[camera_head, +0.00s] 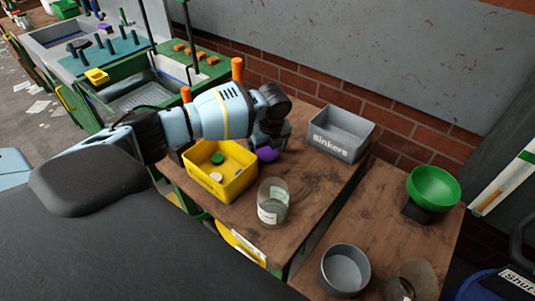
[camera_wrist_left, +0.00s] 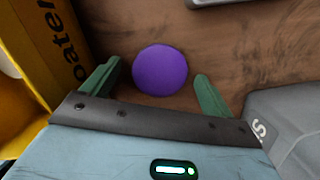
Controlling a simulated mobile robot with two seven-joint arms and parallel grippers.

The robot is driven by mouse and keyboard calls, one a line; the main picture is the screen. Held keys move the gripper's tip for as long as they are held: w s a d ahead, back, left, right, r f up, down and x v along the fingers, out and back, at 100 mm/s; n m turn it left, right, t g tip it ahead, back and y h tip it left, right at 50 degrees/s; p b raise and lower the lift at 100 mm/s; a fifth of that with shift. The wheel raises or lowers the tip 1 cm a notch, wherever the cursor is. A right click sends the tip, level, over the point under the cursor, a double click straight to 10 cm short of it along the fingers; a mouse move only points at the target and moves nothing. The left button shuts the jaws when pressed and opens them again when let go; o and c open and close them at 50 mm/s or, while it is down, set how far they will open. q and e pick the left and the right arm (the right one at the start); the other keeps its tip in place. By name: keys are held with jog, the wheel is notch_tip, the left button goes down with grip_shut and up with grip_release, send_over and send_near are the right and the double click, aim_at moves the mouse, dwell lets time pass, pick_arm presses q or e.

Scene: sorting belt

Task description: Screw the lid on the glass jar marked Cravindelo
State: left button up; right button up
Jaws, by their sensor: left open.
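A clear glass jar (camera_head: 273,201) with a pale label stands on the brown table, open at the top; its label text is too small to read. A second glass vessel (camera_head: 411,281) is partly cut off at the bottom right. A round purple object (camera_head: 267,154) lies on the table; whether it is a lid or a ball I cannot tell. My left gripper (camera_head: 265,144) is above the table beside it. In the left wrist view the purple object (camera_wrist_left: 160,70) shows between the open green fingers (camera_wrist_left: 158,75), apart from both. My right gripper is not in view.
A yellow bin (camera_head: 222,188) holding a green and a whitish round piece stands left of the jar. A grey bin marked Sinkers (camera_head: 338,133) stands behind right. A grey round container (camera_head: 345,270) and a green bowl (camera_head: 434,187) stand on the right table.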

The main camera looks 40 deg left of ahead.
aim_at(268, 154)
pick_arm(q)
jog(key=shift+c, duration=0.5)
jog(key=c, duration=1)
jog(key=shift+c, duration=0.3)
notch_tip(268, 154, up, 10)
jog(key=shift+p, duration=0.3)
